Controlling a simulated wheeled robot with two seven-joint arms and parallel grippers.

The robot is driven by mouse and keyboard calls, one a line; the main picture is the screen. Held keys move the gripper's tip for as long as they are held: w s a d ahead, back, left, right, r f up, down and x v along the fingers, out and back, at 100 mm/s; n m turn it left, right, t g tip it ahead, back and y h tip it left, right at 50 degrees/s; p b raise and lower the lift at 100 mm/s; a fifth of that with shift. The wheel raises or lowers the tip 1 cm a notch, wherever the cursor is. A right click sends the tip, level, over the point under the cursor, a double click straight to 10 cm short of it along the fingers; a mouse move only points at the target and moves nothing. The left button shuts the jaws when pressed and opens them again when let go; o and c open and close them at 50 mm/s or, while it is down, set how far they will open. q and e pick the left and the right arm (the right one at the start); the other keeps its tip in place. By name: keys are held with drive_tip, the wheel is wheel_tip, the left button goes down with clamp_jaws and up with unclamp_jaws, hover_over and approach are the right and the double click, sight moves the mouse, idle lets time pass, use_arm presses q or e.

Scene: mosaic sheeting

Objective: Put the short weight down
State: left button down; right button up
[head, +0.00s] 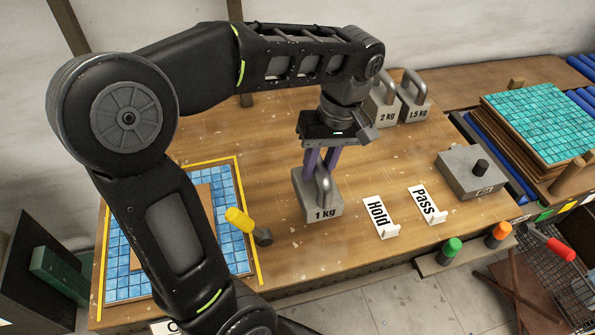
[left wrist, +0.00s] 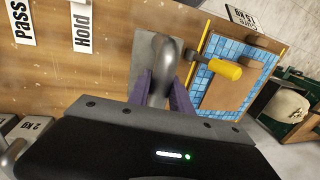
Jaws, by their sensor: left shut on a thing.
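My left gripper (head: 322,158) is shut on the handle of a grey block weight (head: 312,203) marked "1 kg". The weight is upright, low over the wooden table or touching it; I cannot tell which. In the left wrist view the purple fingers of the left gripper (left wrist: 163,92) sit either side of its metal handle, and part of the weight (left wrist: 146,52) shows beyond. Two more block weights, marked "2 kg" (head: 382,112) and "1.5 kg" (head: 415,112), stand at the back. My right gripper is not in view.
A yellow-handled mallet (head: 240,220) lies left of the weight, by a blue mosaic sheet (head: 122,262) inside a yellow outline. "Hold" (head: 379,214) and "Pass" (head: 425,203) signs stand to the right. A grey block with a black knob (head: 460,172) is farther right. Bare table (head: 370,165) lies between.

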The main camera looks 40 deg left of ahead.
sight(316, 198)
use_arm(q)
drive_tip(key=shift+w, duration=0.1)
drive_tip(key=shift+f, duration=3.1)
drive_tip(key=shift+f, duration=1.85)
drive_tip(key=shift+f, duration=0.1)
drive_tip(key=shift+f+b, duration=0.1)
drive_tip(key=shift+b, duration=0.25)
drive_tip(key=c, duration=1.2)
unclamp_jaws()
drive_tip(key=shift+o, duration=0.2)
